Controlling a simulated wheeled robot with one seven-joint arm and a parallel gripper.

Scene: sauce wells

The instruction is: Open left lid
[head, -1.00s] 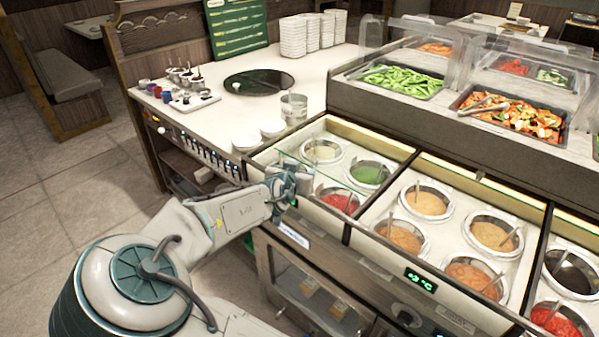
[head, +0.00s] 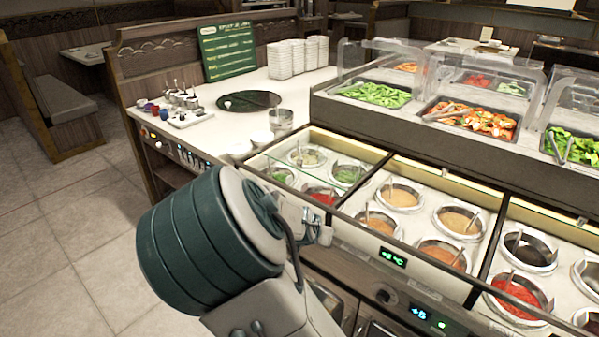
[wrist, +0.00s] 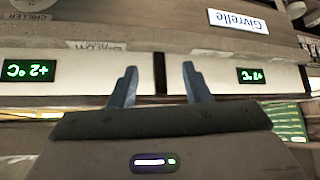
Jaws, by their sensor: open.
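The left bay of the sauce counter holds several round wells with cream, green and red sauces. A clear glass lid (head: 258,162) shows at this bay's left side; how far it covers the wells is hard to tell. My gripper (head: 318,230) is at the counter's front edge, below and right of the red sauce, partly hidden by my arm in the head view. In the wrist view my gripper (wrist: 159,86) is open and empty, with its fingers apart. The fingers point at the pale front strip (wrist: 90,72), either side of a dark divider (wrist: 159,73).
Middle bay wells (head: 400,195) and right bay wells (head: 530,250) stand to the right. Temperature displays (head: 393,258) line the front. A raised salad counter (head: 400,125) with clear guards stands behind. White bowls and stacked dishes (head: 298,57) are at the back left. Floor (head: 60,220) is free at left.

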